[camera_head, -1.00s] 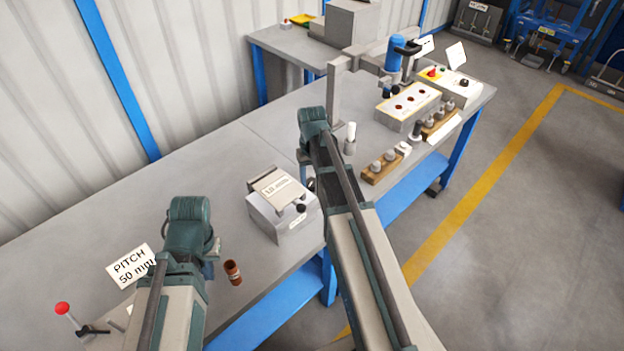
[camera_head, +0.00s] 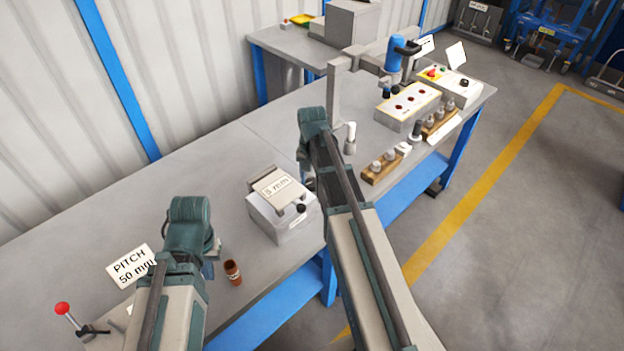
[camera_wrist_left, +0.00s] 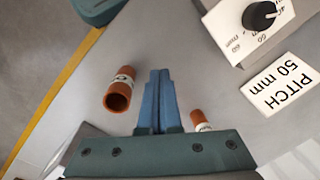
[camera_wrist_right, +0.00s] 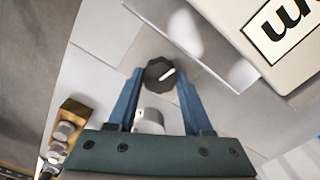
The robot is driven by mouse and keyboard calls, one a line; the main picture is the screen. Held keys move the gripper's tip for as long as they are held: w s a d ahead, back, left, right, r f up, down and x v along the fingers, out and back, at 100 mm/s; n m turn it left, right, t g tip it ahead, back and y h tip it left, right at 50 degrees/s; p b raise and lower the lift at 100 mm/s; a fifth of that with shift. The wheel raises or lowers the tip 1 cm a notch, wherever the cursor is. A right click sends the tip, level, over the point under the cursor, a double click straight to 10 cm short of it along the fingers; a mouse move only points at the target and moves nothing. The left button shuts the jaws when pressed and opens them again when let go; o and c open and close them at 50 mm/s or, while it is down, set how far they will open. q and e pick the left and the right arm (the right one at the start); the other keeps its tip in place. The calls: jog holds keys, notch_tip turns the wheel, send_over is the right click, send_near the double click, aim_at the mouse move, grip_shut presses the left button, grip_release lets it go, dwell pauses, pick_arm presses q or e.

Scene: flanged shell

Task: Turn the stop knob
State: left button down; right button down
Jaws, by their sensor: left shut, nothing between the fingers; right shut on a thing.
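The black knob (camera_wrist_right: 159,73) with a white pointer sits between the two blue fingertips of my right gripper (camera_wrist_right: 160,76), which is shut on it. In the head view a black knob (camera_head: 301,208) shows on the front right of the grey box (camera_head: 275,226), whose tilted plate (camera_head: 277,188) reads "5 mm". My right arm hides most of that gripper there. My left gripper (camera_wrist_left: 159,74) is shut and empty above the bench, with its fingers together. Another black knob (camera_wrist_left: 259,16) with a scale of mm marks sits on a pale box in the left wrist view.
A "PITCH 50 mm" card (camera_head: 131,265) and a red-tipped lever (camera_head: 62,309) are at the left. Wooden blocks with pins (camera_head: 384,166) are further right.

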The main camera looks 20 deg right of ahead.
aim_at(312, 182)
dwell(0.4)
jog(key=shift+c, duration=1.5)
grip_release()
pick_arm(q)
jog(key=shift+r, duration=0.15)
pick_arm(e)
jog(key=shift+r, duration=0.1)
pick_arm(q)
notch_tip(312, 182, up, 14)
jog(key=p, duration=1.4)
jog(key=shift+f, duration=0.2)
pick_arm(e)
notch_tip(312, 182, up, 14)
jog(key=shift+f, duration=0.2)
